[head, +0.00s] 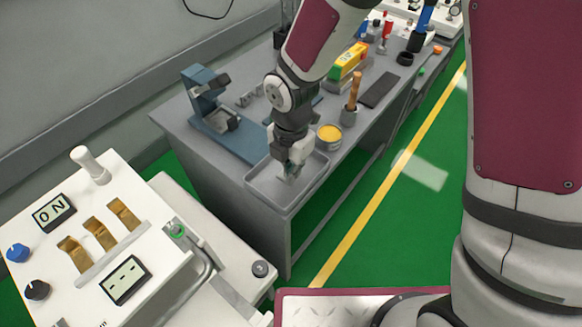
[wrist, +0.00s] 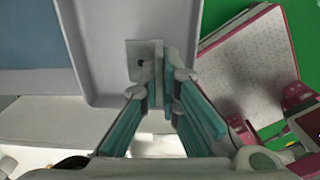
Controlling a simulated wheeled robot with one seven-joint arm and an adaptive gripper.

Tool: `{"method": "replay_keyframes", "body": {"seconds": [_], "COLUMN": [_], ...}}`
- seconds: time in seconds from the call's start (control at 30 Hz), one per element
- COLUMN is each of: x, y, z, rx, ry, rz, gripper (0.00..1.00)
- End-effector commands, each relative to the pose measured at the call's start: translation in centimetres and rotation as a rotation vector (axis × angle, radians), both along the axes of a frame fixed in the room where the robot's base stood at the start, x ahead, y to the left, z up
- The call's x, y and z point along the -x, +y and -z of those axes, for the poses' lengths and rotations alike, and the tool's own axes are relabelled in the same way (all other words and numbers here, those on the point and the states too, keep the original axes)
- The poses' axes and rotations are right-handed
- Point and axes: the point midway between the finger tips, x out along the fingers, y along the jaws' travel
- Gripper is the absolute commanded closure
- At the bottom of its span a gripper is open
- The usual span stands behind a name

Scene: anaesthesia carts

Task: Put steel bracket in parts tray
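The parts tray (head: 262,190) is a shallow grey tray at the near end of the grey bench. It also shows in the wrist view (wrist: 103,45), with its raised rim around a pale floor. My gripper (head: 289,170) points down over the tray, with its fingertips inside the tray's outline. In the wrist view my gripper (wrist: 157,88) has its teal-padded fingers closed around the upright flange of the steel bracket (wrist: 142,58). The bracket is a small grey plate with a dark hole, seen against the tray floor. I cannot tell whether it touches the floor.
A blue fixture (head: 205,105) stands left of the tray. A yellow-topped tin (head: 329,134) and a brush holder (head: 349,114) stand just behind it. A white control panel (head: 95,235) is at the near left.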

Motion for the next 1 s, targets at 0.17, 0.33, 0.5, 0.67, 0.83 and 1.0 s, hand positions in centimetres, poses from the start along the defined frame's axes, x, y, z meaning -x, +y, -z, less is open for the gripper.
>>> {"method": "replay_keyframes", "body": {"seconds": [0.17, 0.33, 0.5, 0.67, 0.83, 1.0], "x": [-2.3, -2.6, -2.5, -2.6, -2.6, -2.6], "y": [0.0, 0.0, 0.0, 0.0, 0.0, 0.0], "z": [0.2, 0.9, 3.2, 3.8, 3.8, 4.1], "rx": [0.0, 0.002, 0.003, 0.001, 0.001, 0.001], "ry": [0.0, 0.003, 0.003, 0.001, 0.001, 0.001], "rz": [0.0, -0.001, -0.002, 0.0, 0.0, -0.001], "gripper": [1.0, 1.0, 1.0, 1.0, 1.0, 0.82]}}
